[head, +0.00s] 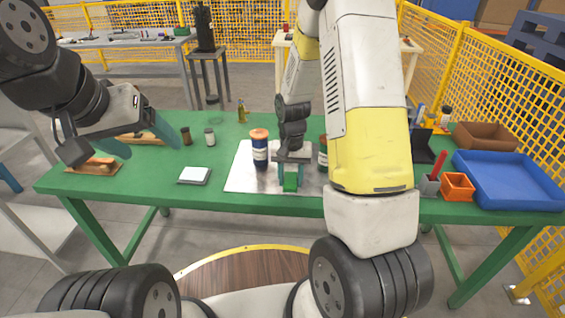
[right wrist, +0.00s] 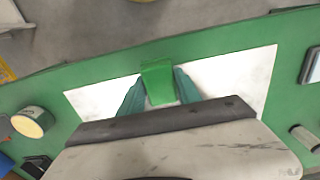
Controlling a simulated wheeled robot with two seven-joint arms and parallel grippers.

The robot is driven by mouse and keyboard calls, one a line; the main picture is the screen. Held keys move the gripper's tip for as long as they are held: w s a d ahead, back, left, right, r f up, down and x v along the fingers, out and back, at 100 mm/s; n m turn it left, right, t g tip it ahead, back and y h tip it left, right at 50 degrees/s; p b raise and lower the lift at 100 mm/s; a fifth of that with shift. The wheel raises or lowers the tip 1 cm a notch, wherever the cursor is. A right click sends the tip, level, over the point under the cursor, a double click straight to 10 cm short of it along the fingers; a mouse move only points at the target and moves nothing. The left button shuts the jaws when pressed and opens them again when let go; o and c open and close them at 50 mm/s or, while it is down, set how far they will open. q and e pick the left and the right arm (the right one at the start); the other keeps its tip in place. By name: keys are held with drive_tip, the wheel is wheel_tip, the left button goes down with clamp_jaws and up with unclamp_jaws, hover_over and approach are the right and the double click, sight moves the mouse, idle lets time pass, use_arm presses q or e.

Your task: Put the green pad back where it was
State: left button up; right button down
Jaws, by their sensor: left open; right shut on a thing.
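The green pad (head: 290,184) is between the fingers of my right gripper (head: 291,175), over the front part of a white sheet (head: 238,182) on the green table. In the right wrist view the pad (right wrist: 158,80) stands out beyond the teal fingertips of my right gripper (right wrist: 160,93), which is shut on it. Whether the pad touches the sheet I cannot tell. My left gripper (head: 134,133) is open and empty above the left part of the table, near the wooden-backed things.
A blue jar with an orange lid (head: 260,150) stands left of my right gripper; another jar (head: 323,152) is right, partly hidden by my arm. A scale-like white square (head: 194,175) lies left. A blue tray (head: 515,185) and orange box (head: 457,187) are at right.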

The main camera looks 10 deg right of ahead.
sight(291, 178)
drive_tip(key=w, duration=0.1)
drive_tip(key=w+d, duration=0.1)
drive_tip(key=w, duration=0.2)
drive_tip(key=shift+w+d+f, duration=0.2)
drive_tip(key=shift+f, duration=1.75)
drive_tip(key=c, duration=0.8)
unclamp_jaws()
drive_tip(key=shift+f, duration=0.15)
drive_tip(key=shift+c, duration=0.2)
